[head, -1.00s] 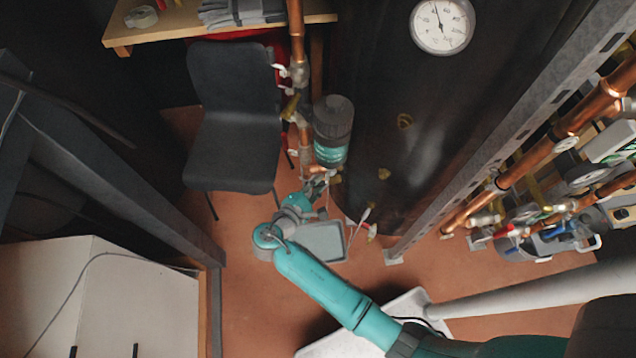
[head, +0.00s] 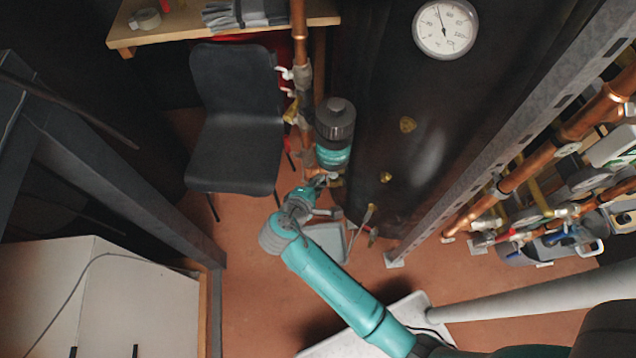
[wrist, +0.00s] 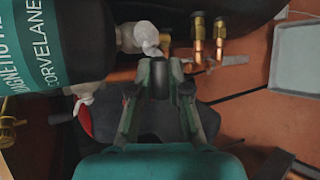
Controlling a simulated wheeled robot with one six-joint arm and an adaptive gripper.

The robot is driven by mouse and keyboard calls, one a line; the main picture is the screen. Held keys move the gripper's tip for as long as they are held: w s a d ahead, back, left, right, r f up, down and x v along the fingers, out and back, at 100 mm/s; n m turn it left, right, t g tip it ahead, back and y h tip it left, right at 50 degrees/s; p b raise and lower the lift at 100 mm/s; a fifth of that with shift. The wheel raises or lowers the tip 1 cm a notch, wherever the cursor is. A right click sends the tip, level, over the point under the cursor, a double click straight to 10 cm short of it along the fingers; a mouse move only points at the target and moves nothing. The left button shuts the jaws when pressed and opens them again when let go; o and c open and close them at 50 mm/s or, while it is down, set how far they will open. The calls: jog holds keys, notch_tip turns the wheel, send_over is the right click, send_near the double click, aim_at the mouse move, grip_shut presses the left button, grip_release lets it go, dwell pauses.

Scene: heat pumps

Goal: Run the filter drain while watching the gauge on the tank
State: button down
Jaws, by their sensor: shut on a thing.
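The magnetic filter (head: 335,120), a dark canister with a teal label, stands beside the dark tank (head: 450,110). In the wrist view the filter (wrist: 50,45) fills the upper left, with a white fitting (wrist: 145,38) at its end. The round white gauge (head: 445,28) is high on the tank; its needle points up and slightly left, and its figures are too small to read. My gripper (head: 322,180) is at the filter's lower end. In the wrist view my gripper (wrist: 160,75) is shut on a small dark part, seemingly the filter drain, just below the white fitting.
A grey tray (head: 328,240) lies on the floor below my gripper. A black chair (head: 235,120) stands left of the filter, and a wooden bench (head: 180,28) is behind it. A metal strut (head: 500,145) and copper pipes (head: 540,155) close off the right.

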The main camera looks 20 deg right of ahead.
jog(key=c, duration=1.1)
grip_release()
jog(key=v, duration=1.2)
